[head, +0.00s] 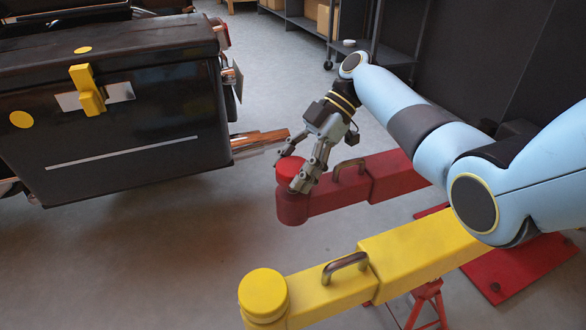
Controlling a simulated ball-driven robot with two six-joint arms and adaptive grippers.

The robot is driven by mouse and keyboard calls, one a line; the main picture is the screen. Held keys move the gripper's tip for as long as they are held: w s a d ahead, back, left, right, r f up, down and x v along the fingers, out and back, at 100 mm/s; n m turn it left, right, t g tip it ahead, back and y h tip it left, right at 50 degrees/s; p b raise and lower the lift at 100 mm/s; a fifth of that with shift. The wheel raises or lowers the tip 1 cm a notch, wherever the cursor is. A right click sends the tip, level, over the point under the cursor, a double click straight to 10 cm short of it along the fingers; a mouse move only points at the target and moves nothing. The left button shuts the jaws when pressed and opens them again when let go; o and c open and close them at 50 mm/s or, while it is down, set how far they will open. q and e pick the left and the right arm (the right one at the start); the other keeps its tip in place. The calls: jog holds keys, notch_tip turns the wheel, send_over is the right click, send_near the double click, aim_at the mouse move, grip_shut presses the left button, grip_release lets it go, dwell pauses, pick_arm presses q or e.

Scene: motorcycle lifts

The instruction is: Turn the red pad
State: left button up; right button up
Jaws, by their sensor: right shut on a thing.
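The red pad (291,168) is a round red disc on the end of the red lift arm (335,197). My right gripper (291,176) comes down over it from above. Its dark grey fingers stand on either side of the pad and are shut on it. One finger hides part of the pad's right side. My left gripper is not in the head view.
A yellow lift arm (405,262) with a yellow round pad (262,292) lies in front of the red one. A black motorcycle case (120,110) with a yellow latch (88,90) stands at left. Shelving (300,25) is behind. Grey floor between is clear.

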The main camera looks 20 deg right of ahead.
jog(key=shift+s+f, duration=0.1)
jog(key=shift+f, duration=0.15)
jog(key=o, duration=0.9)
jog(key=shift+o, duration=1.4)
jog(key=shift+r, duration=0.1)
jog(key=v, duration=1.2)
jog(key=shift+d, duration=0.1)
